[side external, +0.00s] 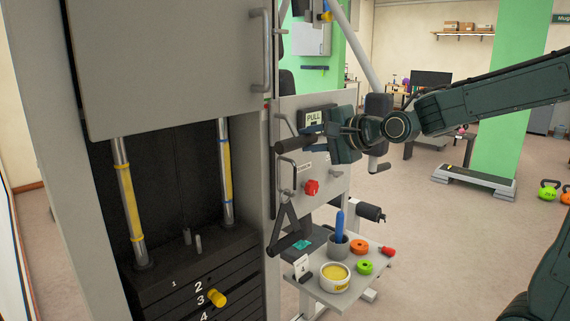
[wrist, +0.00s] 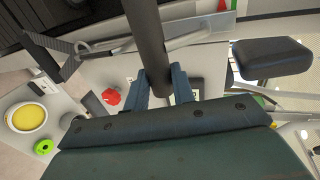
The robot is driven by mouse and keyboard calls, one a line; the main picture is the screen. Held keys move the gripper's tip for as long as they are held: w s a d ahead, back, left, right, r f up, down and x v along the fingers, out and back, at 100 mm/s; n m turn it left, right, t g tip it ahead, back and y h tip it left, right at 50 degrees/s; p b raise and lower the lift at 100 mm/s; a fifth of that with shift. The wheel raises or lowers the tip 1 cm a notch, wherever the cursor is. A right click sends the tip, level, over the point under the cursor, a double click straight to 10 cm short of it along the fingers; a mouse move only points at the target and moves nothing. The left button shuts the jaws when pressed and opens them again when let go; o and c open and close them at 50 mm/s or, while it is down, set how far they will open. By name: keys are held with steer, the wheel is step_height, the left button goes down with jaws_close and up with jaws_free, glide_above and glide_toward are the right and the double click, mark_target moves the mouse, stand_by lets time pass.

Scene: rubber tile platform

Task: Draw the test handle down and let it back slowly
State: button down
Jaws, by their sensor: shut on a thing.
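The test handle is a dark cylindrical grip (side external: 292,146) in front of the grey machine panel, below a "PULL" label. In the wrist view the handle (wrist: 148,38) runs down from the top edge and passes between my fingers. My gripper (side external: 340,136) comes in from the right and is shut on the handle; it also shows in the wrist view (wrist: 159,86). The handle's free end sticks out to the left of my fingers in the side view. The exact finger contact is partly hidden.
A red knob (side external: 311,187) sits on the panel below the handle. A small tray (side external: 312,290) below holds a yellow-filled bowl (side external: 335,278), a grey cup (side external: 339,246) and rings. The weight stack (side external: 190,275) stands left. A dark pad (side external: 378,107) is close beside my gripper.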

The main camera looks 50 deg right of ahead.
step_height(320, 180, down, 9)
stand_by(2.1)
steer(key=shift+r, duration=4.8)
steer(key=c, duration=0.6)
jaws_free()
steer(key=shift+r, duration=0.15)
steer(key=shift+r, duration=0.1)
steer(key=v, duration=0.7)
